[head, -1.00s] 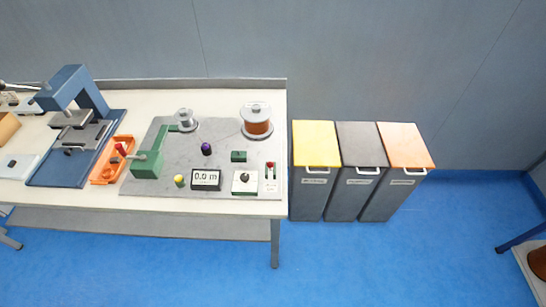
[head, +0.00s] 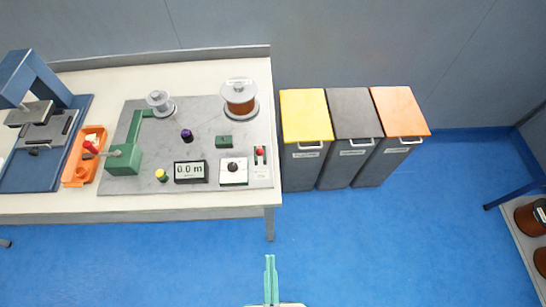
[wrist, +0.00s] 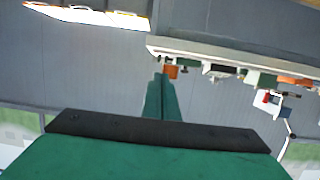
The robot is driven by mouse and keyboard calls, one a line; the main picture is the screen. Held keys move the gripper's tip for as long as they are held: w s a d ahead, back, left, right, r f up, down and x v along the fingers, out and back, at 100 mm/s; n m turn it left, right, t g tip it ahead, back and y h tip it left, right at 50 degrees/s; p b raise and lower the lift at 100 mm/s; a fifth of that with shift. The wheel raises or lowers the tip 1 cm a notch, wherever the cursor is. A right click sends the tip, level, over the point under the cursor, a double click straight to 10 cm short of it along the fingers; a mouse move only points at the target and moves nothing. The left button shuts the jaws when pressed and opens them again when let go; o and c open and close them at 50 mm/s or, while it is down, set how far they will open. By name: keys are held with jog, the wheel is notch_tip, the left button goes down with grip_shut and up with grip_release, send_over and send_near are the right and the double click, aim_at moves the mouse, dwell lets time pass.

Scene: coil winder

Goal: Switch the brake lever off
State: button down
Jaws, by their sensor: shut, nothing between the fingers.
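The coil winder's grey base plate (head: 130,184) lies on the workbench at the left in the head view. A small lever with a red knob (head: 260,152) stands on a white plate near the base plate's right edge, and it seems to be the brake lever. I cannot tell which position it is in. My gripper (head: 270,258) shows at the bottom centre, in front of the bench and well apart from the lever. It is shut and empty. In the wrist view my shut green fingers (wrist: 160,95) point toward the bench, which appears upside down.
Bins with yellow (head: 306,116), grey (head: 354,113) and orange (head: 400,111) lids stand right of the bench (head: 230,70). A display (head: 190,171), a white box with a black knob (head: 233,171) and a copper spool (head: 240,98) sit near the lever. The blue floor ahead is open.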

jog(key=w+d+r+n+t, duration=0.3)
jog(key=w+n+t, duration=0.3)
jog(key=w, duration=0.3)
jog(key=n+g+y, duration=0.5)
jog(key=n+y, duration=1.2)
jog(key=n, duration=0.7)
send_near(260, 153)
jog(key=s+d, duration=0.3)
jog(key=s, duration=0.1)
jog(key=w+d+f+n+g+y, duration=0.1)
jog(key=d+n+g, duration=0.4)
jog(key=d, duration=0.1)
jog(key=shift+w+f, duration=0.4)
jog(key=x, duration=1.4)
jog(key=shift+s+a+r, duration=0.1)
jog(key=shift+s, duration=0.05)
jog(key=shift+a, duration=0.1)
